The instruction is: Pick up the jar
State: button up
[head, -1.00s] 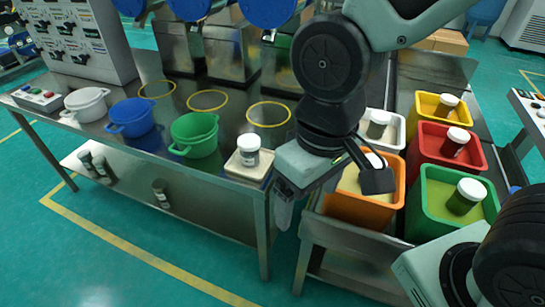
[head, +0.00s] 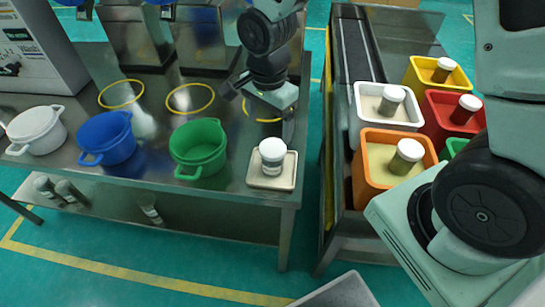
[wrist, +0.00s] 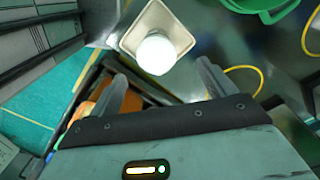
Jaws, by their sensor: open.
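A white-lidded jar (head: 272,155) stands upright on a small square pale tray (head: 258,183) at the right front corner of the steel table. My gripper (head: 286,128) is just behind the jar, pointing down, apart from it. In the wrist view, the jar's round white lid (wrist: 155,55) shows ahead, between and beyond the two fingertips of my gripper (wrist: 161,72). The fingers are spread and empty. The tray (wrist: 130,42) shows under the jar. Its label is mostly hidden from above.
Green (head: 198,148), blue (head: 106,138) and white (head: 37,130) pots stand left of the jar. On the right, white (head: 364,100), orange (head: 372,138), yellow (head: 425,68) and red (head: 432,110) bins hold other jars. Yellow rings (head: 190,98) mark the table behind the pots.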

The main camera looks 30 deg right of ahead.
aim_at(269, 146)
notch_tip(269, 146, down, 7)
jog(key=shift+r, duration=0.1)
jog(key=shift+s+d+f, duration=0.15)
jog(key=shift+d+f, duration=0.05)
jog(key=shift+f, duration=1.2)
jog(key=shift+s+d+f, duration=0.1)
jog(key=shift+d+f, duration=0.05)
jog(key=shift+f, duration=1.2)
jog(key=c, duration=1.1)
